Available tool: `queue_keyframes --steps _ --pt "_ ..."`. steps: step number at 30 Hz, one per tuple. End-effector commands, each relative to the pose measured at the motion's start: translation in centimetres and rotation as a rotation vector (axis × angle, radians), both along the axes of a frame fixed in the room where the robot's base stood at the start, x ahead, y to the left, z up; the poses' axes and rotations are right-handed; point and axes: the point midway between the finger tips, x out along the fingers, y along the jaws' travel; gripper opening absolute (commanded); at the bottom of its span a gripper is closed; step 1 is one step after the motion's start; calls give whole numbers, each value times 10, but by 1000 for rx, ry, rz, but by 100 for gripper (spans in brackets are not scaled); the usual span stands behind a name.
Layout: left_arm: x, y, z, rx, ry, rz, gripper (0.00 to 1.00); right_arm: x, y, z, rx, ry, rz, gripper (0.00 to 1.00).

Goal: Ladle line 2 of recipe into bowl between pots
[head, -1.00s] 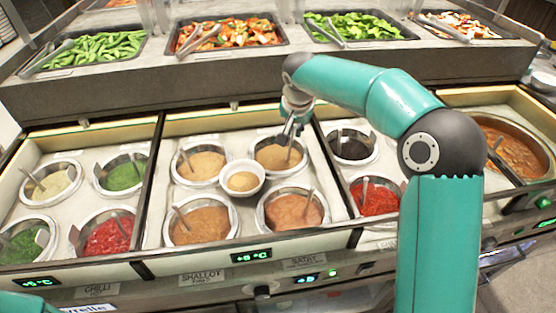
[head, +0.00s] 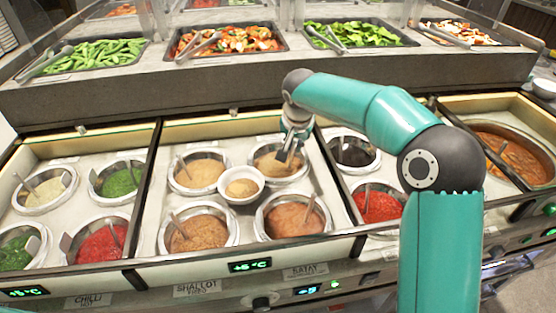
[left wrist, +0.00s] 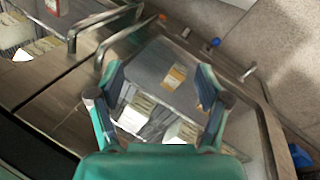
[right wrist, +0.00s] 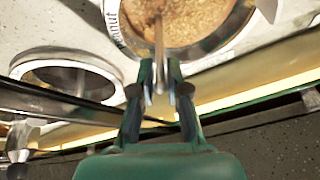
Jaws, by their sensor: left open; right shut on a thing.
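A small white bowl (head: 241,200) holding tan sauce sits between the pots of the middle well. Around it are a tan-sauce pot (head: 201,173), a brown-sauce pot (head: 203,231), a reddish-brown-sauce pot (head: 292,220) and the upper-right tan pot (head: 268,164). My right gripper (head: 293,150) is over the upper-right pot, shut on a ladle handle. The right wrist view shows the ladle (right wrist: 158,42) reaching into that pot, whose rim label ends in "nut". The ladle's bowl end is not clear. My left gripper (left wrist: 160,78) is open and empty. No recipe is readable.
Metal dividers stand between the wells. A large soup pot (head: 510,150) is at right. Salad trays (head: 228,40) with tongs stand on the raised shelf behind.

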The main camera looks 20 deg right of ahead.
Motion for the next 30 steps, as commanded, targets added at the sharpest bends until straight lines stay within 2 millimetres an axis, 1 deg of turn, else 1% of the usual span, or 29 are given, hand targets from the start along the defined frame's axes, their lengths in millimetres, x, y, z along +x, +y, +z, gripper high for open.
queue_keyframes --steps 10,11,15,16,22,23,28,30 --pt "0 0 -2 0 0 0 77 0 0 -3 0 3 0 0" --pt "0 0 -2 0 0 0 77 0 0 -4 0 3 0 16" --pt "0 0 -2 0 0 0 77 0 0 -3 0 3 0 39" --pt "0 0 -2 0 0 0 77 0 0 -3 0 2 1 44" --pt "0 0 -2 0 0 0 77 0 0 -3 0 2 1 44" --pt "0 0 -2 0 0 0 77 0 0 -3 0 2 1 47" --pt "0 0 -2 0 0 0 77 0 0 -3 0 2 1 75" --pt "0 0 -2 0 0 0 77 0 0 -3 0 2 1 77"
